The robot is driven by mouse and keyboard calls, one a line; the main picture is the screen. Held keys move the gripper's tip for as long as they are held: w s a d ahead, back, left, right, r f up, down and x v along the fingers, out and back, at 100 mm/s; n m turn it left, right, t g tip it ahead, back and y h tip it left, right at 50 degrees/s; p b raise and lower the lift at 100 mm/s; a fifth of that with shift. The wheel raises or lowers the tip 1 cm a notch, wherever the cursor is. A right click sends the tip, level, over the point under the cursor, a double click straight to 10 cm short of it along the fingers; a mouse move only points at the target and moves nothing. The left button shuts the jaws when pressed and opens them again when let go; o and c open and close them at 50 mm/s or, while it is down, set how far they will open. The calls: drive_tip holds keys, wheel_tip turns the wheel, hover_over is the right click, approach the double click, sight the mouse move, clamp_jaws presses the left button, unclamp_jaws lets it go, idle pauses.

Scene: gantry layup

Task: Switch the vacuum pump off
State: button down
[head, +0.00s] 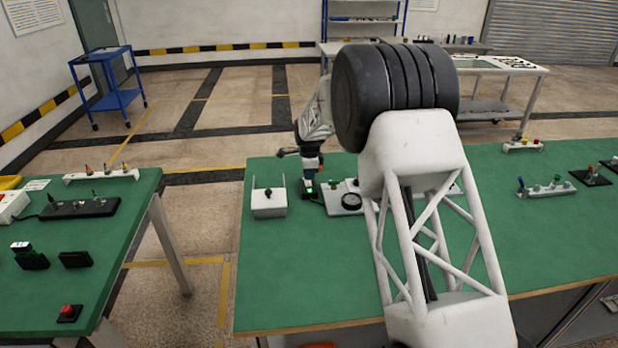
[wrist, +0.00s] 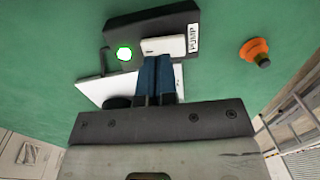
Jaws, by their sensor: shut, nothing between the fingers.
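The pump switch box (wrist: 135,28) is dark, with a white label reading PUMP (wrist: 193,38), a white rocker or paddle (wrist: 160,46) and a green lamp (wrist: 124,54) that glows. My gripper (wrist: 157,60) is shut and empty, its blue fingertips at the lower edge of the white rocker. I cannot tell whether they touch it. In the head view my gripper (head: 311,176) points down over the box, and the lit green lamp (head: 309,189) shows below it. Most of the box is hidden there by my arm and gripper.
A white panel with a black gauge (head: 351,201) stands right beside the box. A white box with upright wires (head: 269,203) is to its left. An orange knob-like part (wrist: 255,50) lies near the box. The green bench front (head: 300,280) is clear. Another bench with controls (head: 80,240) is left.

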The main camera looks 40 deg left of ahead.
sight(307, 183)
wheel_tip(307, 183, up, 12)
drive_tip(key=s+d, duration=0.1)
drive_tip(key=shift+r, duration=0.2)
drive_tip(key=shift+s, duration=0.1)
idle(0.5)
drive_tip(key=shift+w+a+r+t+y, duration=0.1)
drive_tip(key=shift+w+a+t+y, duration=0.15)
drive_tip(key=shift+a, duration=0.4)
drive_tip(key=f, duration=0.4)
drive_tip(key=w+a+f, duration=0.1)
drive_tip(key=f, duration=0.9)
drive_tip(key=shift+w+a, duration=0.15)
